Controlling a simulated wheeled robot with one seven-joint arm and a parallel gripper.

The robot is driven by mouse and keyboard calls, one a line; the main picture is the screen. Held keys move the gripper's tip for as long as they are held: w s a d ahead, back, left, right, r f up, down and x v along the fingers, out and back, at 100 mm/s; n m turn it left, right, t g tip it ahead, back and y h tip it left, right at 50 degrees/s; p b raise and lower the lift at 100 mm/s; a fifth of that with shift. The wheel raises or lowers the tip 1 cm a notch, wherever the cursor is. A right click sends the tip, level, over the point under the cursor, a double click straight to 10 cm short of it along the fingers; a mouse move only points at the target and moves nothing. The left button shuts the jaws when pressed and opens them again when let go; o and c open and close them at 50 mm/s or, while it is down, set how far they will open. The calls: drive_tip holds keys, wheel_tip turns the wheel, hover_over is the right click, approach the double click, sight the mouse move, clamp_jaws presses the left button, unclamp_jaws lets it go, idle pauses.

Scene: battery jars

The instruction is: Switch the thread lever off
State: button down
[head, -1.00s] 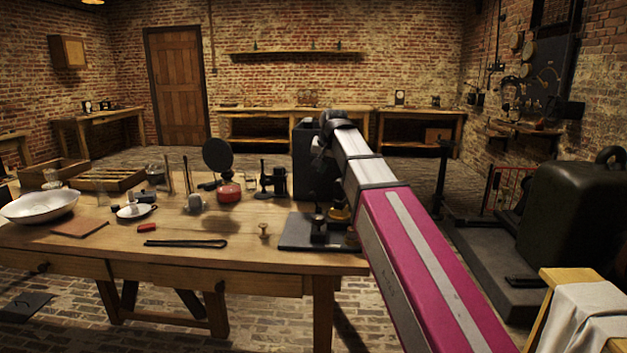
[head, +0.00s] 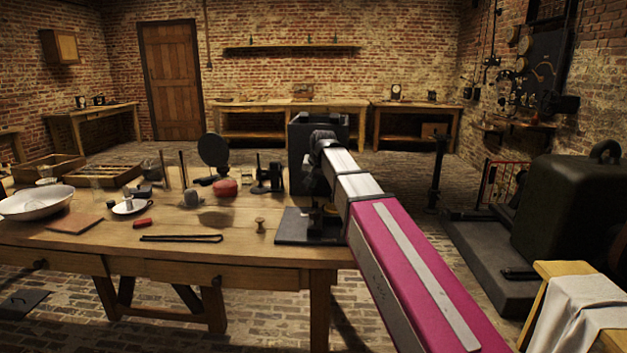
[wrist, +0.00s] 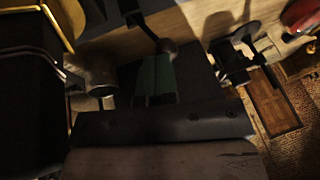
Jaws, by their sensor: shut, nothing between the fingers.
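My gripper (head: 315,190) is at the table's right end, low over the dark base plate (head: 290,236), with its fingers shut and empty. The arm and wrist hide much of the apparatus there. In the wrist view, a thin dark rod with a round knob (wrist: 167,46) stands beside a green strip (wrist: 155,76); it may be the thread lever, but I cannot tell for sure. I cannot tell its setting or whether the fingers touch it.
The wooden table (head: 110,240) carries a white bowl (head: 35,203), a red round object (head: 226,187) and black tongs (head: 182,238). A small brass knob-shaped piece (head: 260,225) stands left of the plate. A dark box (head: 318,130) stands behind the gripper.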

drive_tip(key=shift+a, duration=0.1)
drive_tip(key=shift+a+f, duration=0.25)
drive_tip(key=shift+a, duration=0.2)
drive_tip(key=shift+a+f, duration=0.2)
drive_tip(key=shift+a, duration=0.25)
drive_tip(key=shift+d, duration=0.15)
